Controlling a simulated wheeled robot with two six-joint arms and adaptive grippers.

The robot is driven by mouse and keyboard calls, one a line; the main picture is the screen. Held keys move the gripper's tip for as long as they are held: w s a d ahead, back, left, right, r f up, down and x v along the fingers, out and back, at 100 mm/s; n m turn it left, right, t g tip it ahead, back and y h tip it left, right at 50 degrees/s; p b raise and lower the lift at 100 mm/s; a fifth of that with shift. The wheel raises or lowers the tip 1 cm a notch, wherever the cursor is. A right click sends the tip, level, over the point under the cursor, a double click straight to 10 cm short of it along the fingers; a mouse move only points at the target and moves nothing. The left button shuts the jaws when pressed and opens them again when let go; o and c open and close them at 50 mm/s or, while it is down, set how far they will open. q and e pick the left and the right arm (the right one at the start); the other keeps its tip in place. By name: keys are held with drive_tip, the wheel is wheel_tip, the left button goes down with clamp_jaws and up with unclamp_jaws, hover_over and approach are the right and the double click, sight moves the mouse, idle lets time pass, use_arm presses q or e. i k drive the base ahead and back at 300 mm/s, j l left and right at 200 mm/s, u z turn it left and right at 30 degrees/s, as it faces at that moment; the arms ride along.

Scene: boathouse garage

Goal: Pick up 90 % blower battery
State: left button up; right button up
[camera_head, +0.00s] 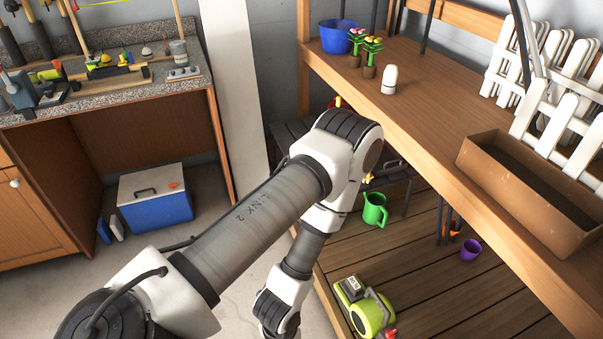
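A bright green leaf blower (371,314) lies on the slatted lower shelf (440,300) at the bottom centre. A grey block that looks like its battery (352,287) sits at its upper left end. Any charge marking on it is too small to read. My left arm crosses the middle of the view, and its wrist hangs down left of the blower, apart from it. My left gripper is below the picture edge and out of view. My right arm and gripper do not show.
The wooden upper shelf (425,87) overhangs the blower's shelf at right. It holds a brown planter box (490,185), white fence pieces, a blue bucket (336,36) and potted flowers. A green watering can (375,209) and purple cup (470,249) stand below. A blue cooler (158,212) sits at left.

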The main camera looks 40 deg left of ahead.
sight(349, 286)
drive_tip(key=j+u, duration=0.1)
drive_tip(key=u, duration=0.7)
drive_tip(key=j+z, duration=0.65)
drive_tip(key=z, duration=0.2)
drive_tip(key=j+z, duration=0.4)
drive_tip(key=z, duration=0.3)
